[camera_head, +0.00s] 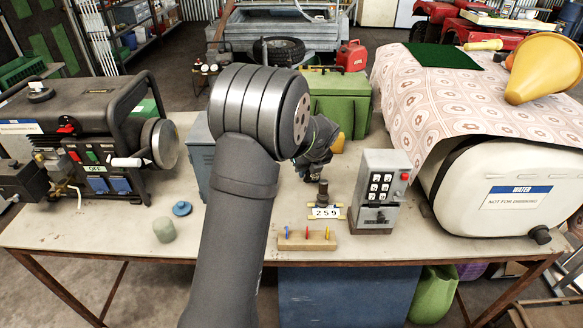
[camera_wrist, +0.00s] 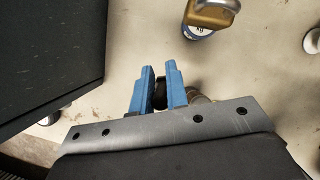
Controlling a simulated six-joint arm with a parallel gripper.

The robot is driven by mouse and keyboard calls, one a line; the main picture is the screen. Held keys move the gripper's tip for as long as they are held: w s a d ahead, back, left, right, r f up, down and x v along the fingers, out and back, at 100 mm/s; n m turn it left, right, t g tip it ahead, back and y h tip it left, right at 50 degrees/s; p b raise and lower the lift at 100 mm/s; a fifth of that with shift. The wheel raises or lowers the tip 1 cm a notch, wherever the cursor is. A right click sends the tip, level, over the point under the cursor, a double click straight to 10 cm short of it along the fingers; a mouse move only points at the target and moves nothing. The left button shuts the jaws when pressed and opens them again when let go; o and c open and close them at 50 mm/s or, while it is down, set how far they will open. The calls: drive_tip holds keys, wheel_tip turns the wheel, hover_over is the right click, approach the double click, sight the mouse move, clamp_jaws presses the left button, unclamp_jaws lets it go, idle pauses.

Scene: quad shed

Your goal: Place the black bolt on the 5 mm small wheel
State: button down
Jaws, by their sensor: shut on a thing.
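My gripper (camera_head: 316,184) is low over the middle of the table, above and behind the white counter marked 259. In the wrist view its two blue fingers (camera_wrist: 160,72) are closed around a small dark piece, apparently the black bolt (camera_wrist: 160,93). Most of the piece is hidden between the fingers. A brownish cylinder (camera_wrist: 199,97) shows close beside the right finger. In the head view a dark upright post (camera_head: 323,190) stands below the fingers, at the counter (camera_head: 325,212). I cannot make out which thing is the 5 mm small wheel.
A wooden block (camera_head: 306,240) with coloured pegs lies in front. A green box (camera_head: 340,103) is behind. A blue disc (camera_head: 182,208) and grey-green cylinder (camera_head: 164,230) are left. A brass-coloured object (camera_wrist: 212,14) is ahead in the wrist view.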

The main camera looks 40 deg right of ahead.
drive_tip(key=shift+s+a, duration=0.2)
drive_tip(key=shift+s, duration=0.15)
drive_tip(key=s+a+r+n+g+y, duration=0.1)
drive_tip(key=a+r+n+y, duration=0.25)
drive_tip(key=a+n, duration=0.6)
drive_tip(key=s+a+r+n+y, duration=0.15)
drive_tip(key=a+r+n, duration=0.3)
drive_tip(key=a, duration=0.95)
drive_tip(key=w+a+f, duration=0.1)
drive_tip(key=w+f, duration=0.1)
drive_tip(key=w, duration=0.1)
drive_tip(key=w+a+f, duration=0.2)
drive_tip(key=w+f, duration=0.1)
drive_tip(key=w, duration=0.1)
drive_tip(key=w+a+f, duration=0.1)
drive_tip(key=w+f, duration=0.1)
drive_tip(key=w, duration=0.1)
drive_tip(key=shift+w+a+f, duration=0.3)
drive_tip(key=shift+w+a, duration=0.1)
drive_tip(key=shift+f, duration=2)
drive_tip(key=shift+f, duration=0.1)
drive_tip(key=shift+f, duration=0.1)
drive_tip(key=c, duration=1.4)
unclamp_jaws()
